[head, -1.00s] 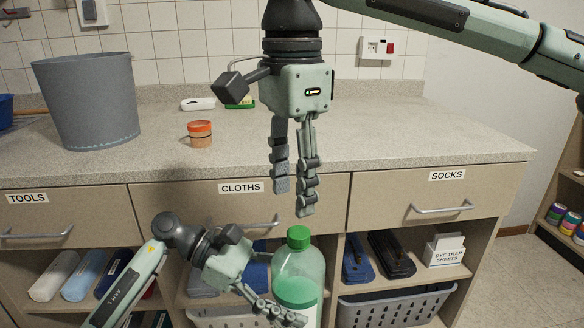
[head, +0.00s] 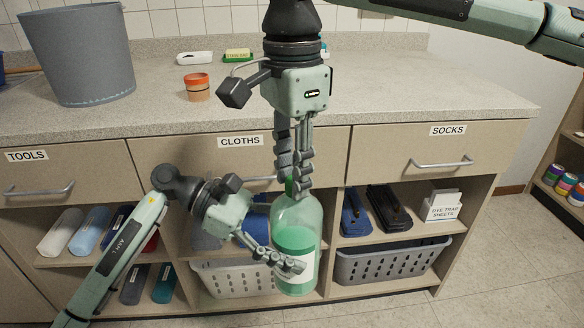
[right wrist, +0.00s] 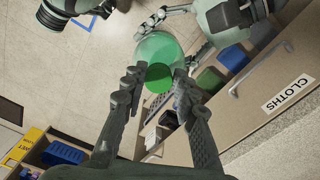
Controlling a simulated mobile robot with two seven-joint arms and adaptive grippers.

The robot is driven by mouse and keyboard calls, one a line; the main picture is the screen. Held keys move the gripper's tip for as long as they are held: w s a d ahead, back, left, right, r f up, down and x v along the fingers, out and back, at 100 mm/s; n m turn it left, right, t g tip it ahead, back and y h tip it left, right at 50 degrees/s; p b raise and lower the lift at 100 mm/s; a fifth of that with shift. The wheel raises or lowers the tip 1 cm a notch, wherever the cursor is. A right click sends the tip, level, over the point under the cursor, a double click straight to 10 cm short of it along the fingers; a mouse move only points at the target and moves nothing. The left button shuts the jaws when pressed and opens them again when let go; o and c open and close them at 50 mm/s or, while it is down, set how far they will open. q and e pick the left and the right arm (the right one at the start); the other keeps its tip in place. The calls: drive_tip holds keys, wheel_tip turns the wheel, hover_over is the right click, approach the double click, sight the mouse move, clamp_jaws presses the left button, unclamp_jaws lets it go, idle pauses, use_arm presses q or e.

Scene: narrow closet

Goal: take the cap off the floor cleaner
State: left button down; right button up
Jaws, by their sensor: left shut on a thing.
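The floor cleaner is a clear green bottle (head: 297,215) with green liquid and a pale label, upright in front of the cabinet. Its green cap (head: 289,188) is on the neck, partly hidden by my right fingers in the head view. The cap shows round from above in the right wrist view (right wrist: 158,77). My left gripper (head: 290,268) is shut on the bottle's lower body. My right gripper (head: 294,180) points down over the bottle top. In the right wrist view its fingers (right wrist: 157,82) are apart, one on each side of the cap, with small gaps visible.
The cabinet has drawers marked TOOLS, CLOTHS (head: 240,141) and SOCKS above open shelves with baskets (head: 395,262). A grey bucket (head: 77,55), an orange-topped cup (head: 197,88) and a sponge (head: 238,55) stand on the counter. Floor at right is clear.

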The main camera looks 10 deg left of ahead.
drive_tip(key=shift+w+a, duration=0.1)
drive_tip(key=shift+w, duration=0.05)
clamp_jaws()
drive_tip(key=n, duration=1.2)
drive_tip(key=shift+d+n, duration=0.2)
drive_tip(key=shift+n, duration=0.2)
drive_tip(key=n, duration=0.4)
drive_tip(key=shift+d+r+n, duration=0.1)
drive_tip(key=shift+n, duration=0.3)
drive_tip(key=n, duration=0.2)
drive_tip(key=shift+d+n, duration=0.1)
drive_tip(key=shift+n, duration=0.3)
drive_tip(key=n, duration=0.4)
drive_tip(key=shift+d+n, duration=0.1)
drive_tip(key=shift+n, duration=0.3)
drive_tip(key=n, duration=0.2)
drive_tip(key=shift+n, duration=0.3)
drive_tip(key=n, duration=0.7)
drive_tip(key=shift+w, duration=0.25)
drive_tip(key=n, duration=0.8)
drive_tip(key=shift+w, duration=0.15)
drive_tip(key=n, duration=0.4)
drive_tip(key=shift+w+n, duration=0.1)
drive_tip(key=shift+n, duration=0.3)
drive_tip(key=n, duration=0.6)
drive_tip(key=shift+r, duration=0.1)
